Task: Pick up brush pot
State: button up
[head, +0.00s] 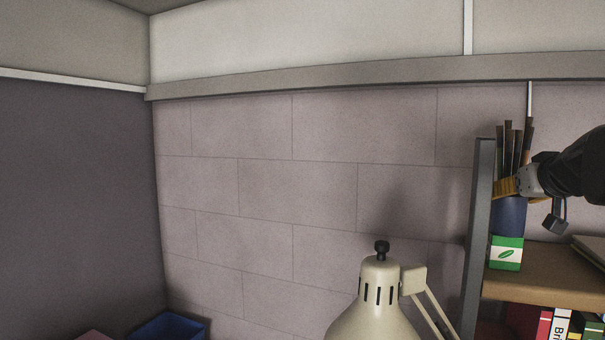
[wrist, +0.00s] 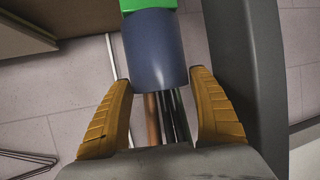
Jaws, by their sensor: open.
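The brush pot (head: 510,217) is a dark blue cylinder on the shelf at the right of the head view, with several brushes standing in it. In the wrist view the pot (wrist: 156,50) appears upside down, with brush handles running down from its rim. My gripper (head: 507,187) is at the pot's upper part in the head view. In the wrist view my open gripper (wrist: 160,78) has one yellow finger on each side of the pot near its rim. I cannot tell whether the fingers touch it.
A grey shelf upright (head: 480,220) is close on the left. Books (head: 560,322) fill the shelf below. A cream lamp (head: 378,300) stands lower left, and a blue bin (head: 170,328) farther left.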

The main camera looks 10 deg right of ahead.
jog(key=shift+w+d+f, duration=0.15)
jog(key=shift+w, duration=0.2)
jog(key=shift+s, duration=0.3)
jog(key=c, duration=1.1)
